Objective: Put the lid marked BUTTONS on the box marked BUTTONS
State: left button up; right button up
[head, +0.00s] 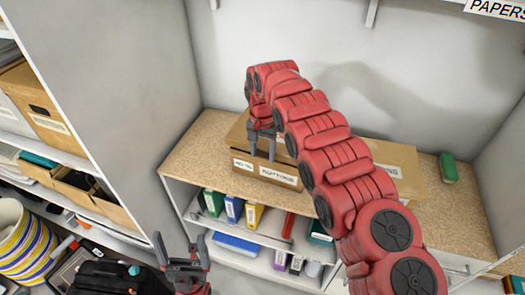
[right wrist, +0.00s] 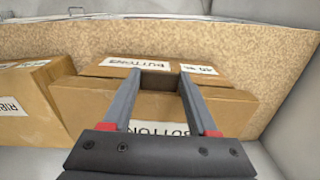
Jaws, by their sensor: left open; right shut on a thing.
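The lid marked BUTTONS (head: 262,173) is a cardboard piece with a BUTTONS label and a second small label; in the right wrist view it (right wrist: 100,72) shows at the fingertips, its labels upside down. The box marked BUTTONS (right wrist: 80,105) appears directly below it, its own label partly behind my fingers. I cannot tell whether the lid touches or is fully seated. My right gripper (head: 262,148) points down and is shut on the lid near its middle; it fills the right wrist view's centre (right wrist: 160,80). My left gripper (head: 183,248) is open and empty, low in front of the shelving.
Another cardboard box (head: 400,158) stands to the right, and shows at the left in the right wrist view (right wrist: 35,100). A green item (head: 448,168) lies farther right on the chipboard top (head: 195,150). Binders (head: 233,208) stand below. A grey side panel (head: 115,60) bounds the left.

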jog(key=shift+f+b, duration=1.3)
jog(key=shift+f, duration=0.9)
jog(key=o, duration=1.5)
jog(key=shift+r, duration=0.1)
